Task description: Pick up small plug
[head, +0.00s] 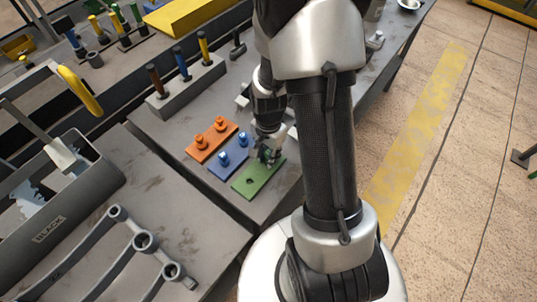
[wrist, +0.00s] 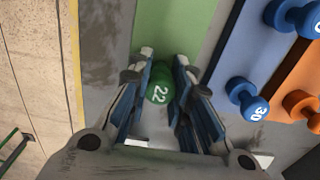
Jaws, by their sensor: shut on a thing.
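The small green plug (wrist: 159,92), marked 22, is between the two fingers of my gripper (wrist: 164,62) in the wrist view. The fingers are shut on its sides. In the head view my gripper (head: 267,154) points down at the far end of the green plate (head: 258,180), and its fingers mostly hide the plug. One open hole shows in the nearer part of that plate. The green plate also shows in the wrist view (wrist: 178,22). I cannot tell whether the plug is still seated in the plate or raised from it.
A blue plate (head: 227,160) with blue plugs and an orange plate (head: 210,142) with orange plugs lie beside the green one. A grey block (head: 187,90) holds several coloured-handled tools. A grey bin (head: 58,195) stands at left. The bench edge is close at right.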

